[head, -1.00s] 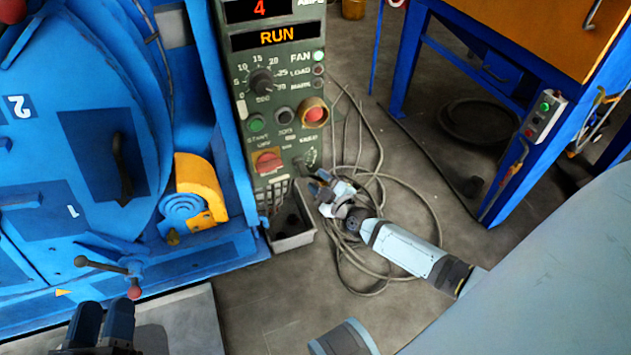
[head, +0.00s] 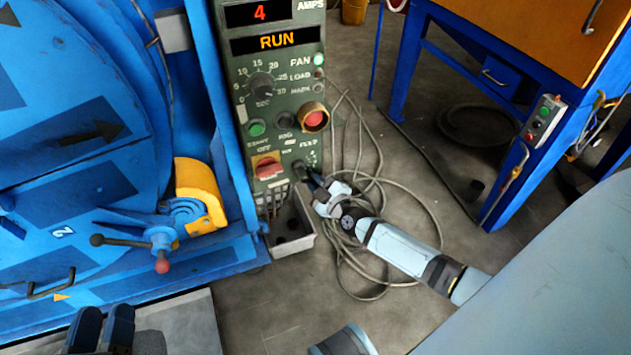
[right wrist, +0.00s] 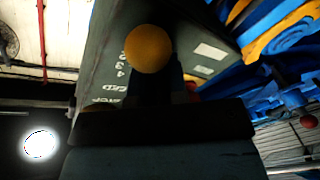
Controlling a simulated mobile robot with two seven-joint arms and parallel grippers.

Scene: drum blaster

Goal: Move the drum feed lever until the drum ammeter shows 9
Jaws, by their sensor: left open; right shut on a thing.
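The drum ammeter (head: 259,13) on the green control panel (head: 282,100) shows a red 4. The line below it reads RUN. The feed lever is at the panel's lower right, by the feed scale (head: 308,148); my right gripper (head: 312,182) is shut on it and mostly hides it in the head view. In the right wrist view an orange ball (right wrist: 148,48), apparently the lever's knob, sits at my dark right gripper fingers (right wrist: 155,88), with the feed scale numbers beside it. My left gripper (head: 103,314) is open and empty at the lower left.
The blue drum machine (head: 90,140) stands left of the panel, with a red-tipped handle (head: 161,264) low in front. A grey tray (head: 292,240) sits below the panel. Loose cables (head: 385,190) lie around my right arm. A blue-framed bench (head: 510,180) stands at right.

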